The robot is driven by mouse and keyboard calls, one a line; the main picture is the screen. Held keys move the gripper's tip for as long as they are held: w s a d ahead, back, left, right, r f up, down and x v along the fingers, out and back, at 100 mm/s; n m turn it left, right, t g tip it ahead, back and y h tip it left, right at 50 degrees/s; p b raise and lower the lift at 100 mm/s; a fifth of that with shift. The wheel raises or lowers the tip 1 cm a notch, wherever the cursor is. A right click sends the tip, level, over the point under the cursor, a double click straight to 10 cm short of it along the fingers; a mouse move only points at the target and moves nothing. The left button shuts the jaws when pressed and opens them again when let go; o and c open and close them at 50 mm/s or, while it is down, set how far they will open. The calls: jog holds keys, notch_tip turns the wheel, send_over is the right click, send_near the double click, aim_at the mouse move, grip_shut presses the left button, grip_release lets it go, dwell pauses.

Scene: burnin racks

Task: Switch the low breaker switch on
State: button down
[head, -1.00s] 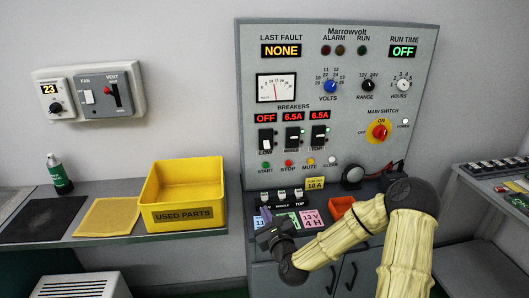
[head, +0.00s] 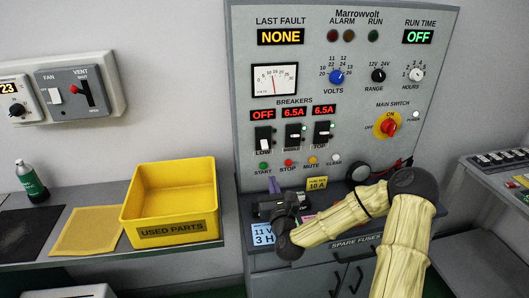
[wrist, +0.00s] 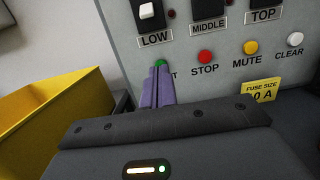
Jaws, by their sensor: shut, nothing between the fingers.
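The low breaker switch (head: 264,140) is the leftmost of three on the panel, a white rocker in a black housing. Its rocker sits toward the bottom of the housing. The display above it (head: 263,115) reads OFF, while the other two read 6.5A. In the wrist view the low switch (wrist: 147,12) is at the top, above its LOW label. My gripper (head: 272,180) is shut and empty, below the switch and apart from it. Its purple fingers (wrist: 159,68) point toward the panel in the wrist view and partly cover the green START button.
The middle (head: 294,135) and top (head: 323,132) switches stand to the right. A button row runs below them, with the red STOP button (wrist: 205,57) beside my fingers. A yellow bin (head: 132,205) stands to the left.

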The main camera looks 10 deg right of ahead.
aim_at(263, 155)
jog(key=shift+w+a, duration=0.1)
jog(key=shift+a, duration=0.1)
jog(key=w, duration=0.3)
jog(key=w+r+p, duration=0.1)
jog(key=w, duration=0.2)
jog(key=w+p, duration=0.1)
jog(key=w, duration=0.2)
jog(key=shift+w+a+r, duration=0.1)
jog(key=shift+w+r, duration=0.05)
jog(key=shift+r, duration=0.2)
jog(key=r, duration=0.1)
jog(key=s+r+p, duration=0.1)
jog(key=shift+s+r, duration=0.2)
jog(key=shift+r, duration=0.2)
jog(key=shift+s+r+p, duration=0.25)
jog(key=shift+r+p, duration=0.05)
jog(key=shift+p, duration=0.05)
jog(key=shift+d+r+g+p, duration=0.2)
jog(key=shift+g+p, duration=0.1)
jog(key=shift+p, duration=0.25)
